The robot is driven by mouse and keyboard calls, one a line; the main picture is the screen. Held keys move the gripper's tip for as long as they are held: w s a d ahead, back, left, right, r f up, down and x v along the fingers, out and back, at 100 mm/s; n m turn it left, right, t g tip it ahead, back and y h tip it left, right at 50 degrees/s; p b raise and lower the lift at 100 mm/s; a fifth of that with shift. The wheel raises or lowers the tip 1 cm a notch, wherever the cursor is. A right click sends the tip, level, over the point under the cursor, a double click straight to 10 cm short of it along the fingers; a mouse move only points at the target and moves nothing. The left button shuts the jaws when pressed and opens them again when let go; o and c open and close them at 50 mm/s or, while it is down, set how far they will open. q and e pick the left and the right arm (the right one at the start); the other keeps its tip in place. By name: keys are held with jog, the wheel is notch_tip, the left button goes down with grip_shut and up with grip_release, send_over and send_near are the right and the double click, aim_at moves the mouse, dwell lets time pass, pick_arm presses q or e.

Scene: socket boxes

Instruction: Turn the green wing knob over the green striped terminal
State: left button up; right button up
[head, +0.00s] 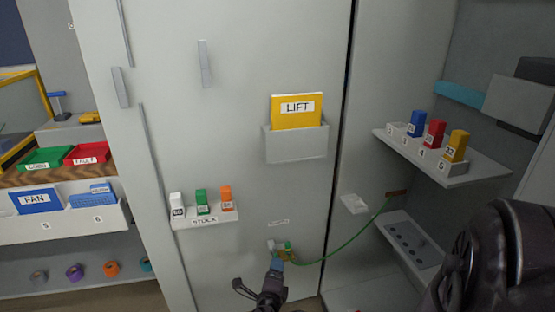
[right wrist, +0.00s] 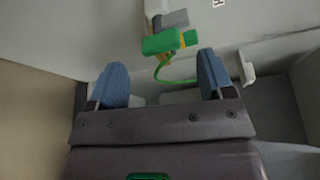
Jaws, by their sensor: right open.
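A small green piece (right wrist: 158,43), which looks like the green wing knob, is on the cabinet front in the right wrist view, with a yellow-and-green end (right wrist: 189,39) beside it. A green wire (right wrist: 163,73) hangs below it. In the head view this green part (head: 288,246) is small and partly hidden by my gripper; the striped terminal cannot be made out clearly. My right gripper (right wrist: 163,80) is open, its two blue fingers apart with the green piece ahead between and beyond them. It also shows in the head view (head: 276,264). My left gripper is not in view.
The green wire (head: 348,241) runs right to the side panel. A STOCK shelf (head: 205,222) with small blocks and a LIFT card holder (head: 297,146) are on the cabinet front. A shelf with coloured blocks (head: 455,171) juts out at the right, near my dark arm.

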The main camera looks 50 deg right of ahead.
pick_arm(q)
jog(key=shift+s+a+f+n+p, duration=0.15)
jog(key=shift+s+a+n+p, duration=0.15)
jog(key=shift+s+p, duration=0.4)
pick_arm(e)
jog(key=v, duration=0.7)
jog(key=shift+a, duration=0.1)
jog(key=shift+c, duration=0.3)
